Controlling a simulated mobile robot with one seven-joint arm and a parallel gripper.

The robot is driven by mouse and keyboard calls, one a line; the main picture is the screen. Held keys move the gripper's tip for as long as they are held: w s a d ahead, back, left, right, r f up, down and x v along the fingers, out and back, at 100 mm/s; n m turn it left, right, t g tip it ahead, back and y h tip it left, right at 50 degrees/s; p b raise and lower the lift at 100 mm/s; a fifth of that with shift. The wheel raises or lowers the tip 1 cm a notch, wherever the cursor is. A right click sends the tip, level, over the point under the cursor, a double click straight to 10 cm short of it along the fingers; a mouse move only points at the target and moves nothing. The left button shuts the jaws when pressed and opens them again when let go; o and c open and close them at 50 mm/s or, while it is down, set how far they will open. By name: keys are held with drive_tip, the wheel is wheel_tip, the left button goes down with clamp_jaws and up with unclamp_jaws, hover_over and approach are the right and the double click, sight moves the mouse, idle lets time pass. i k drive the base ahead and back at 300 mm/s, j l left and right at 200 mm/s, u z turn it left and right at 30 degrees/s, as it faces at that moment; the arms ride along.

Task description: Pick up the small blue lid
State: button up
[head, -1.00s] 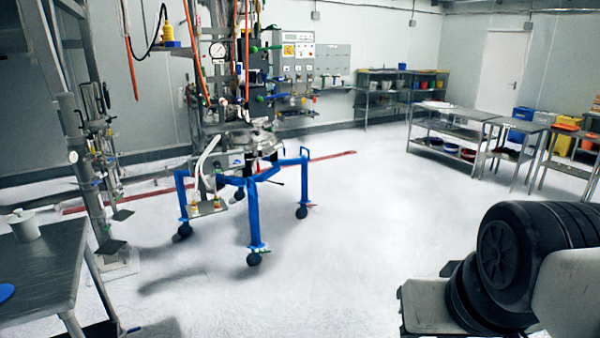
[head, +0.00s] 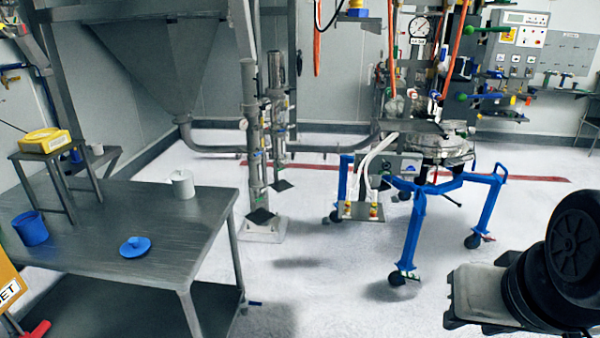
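The small blue lid (head: 135,246) lies on the grey metal table (head: 190,235) at the left in the head view. It is a round disc with a small knob on top, close to the table's front edge. Part of my dark, rounded arm shows at the lower right, far from the lid. My gripper's fingers are not in view.
A blue cup (head: 31,229), a white lidded pot (head: 183,184) and a small raised stand with a yellow object (head: 45,140) are on the table. A blue-legged wheeled frame (head: 408,225) stands at centre right.

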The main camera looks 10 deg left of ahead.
sight(134, 246)
drive_tip(key=i+u, duration=0.4)
drive_tip(key=i+l+u, duration=0.1)
drive_tip(key=i+u, duration=0.2)
drive_tip(key=u, duration=0.15)
drive_tip(key=i+l+u, duration=0.25)
drive_tip(key=u, duration=0.15)
drive_tip(key=i+l+u, duration=0.1)
drive_tip(key=i+u, duration=0.15)
drive_tip(key=u, duration=0.2)
drive_tip(key=i+l+u, duration=0.2)
drive_tip(key=u, duration=0.3)
drive_tip(key=i+l+u, duration=0.2)
drive_tip(key=u, duration=0.25)
drive_tip(key=i+l+u, duration=0.2)
drive_tip(key=u, duration=0.15)
drive_tip(key=i+l+u, duration=0.15)
drive_tip(key=l+u, duration=0.15)
drive_tip(key=i+l+u, duration=0.1)
drive_tip(key=l+u, duration=0.25)
drive_tip(key=l, duration=0.1)
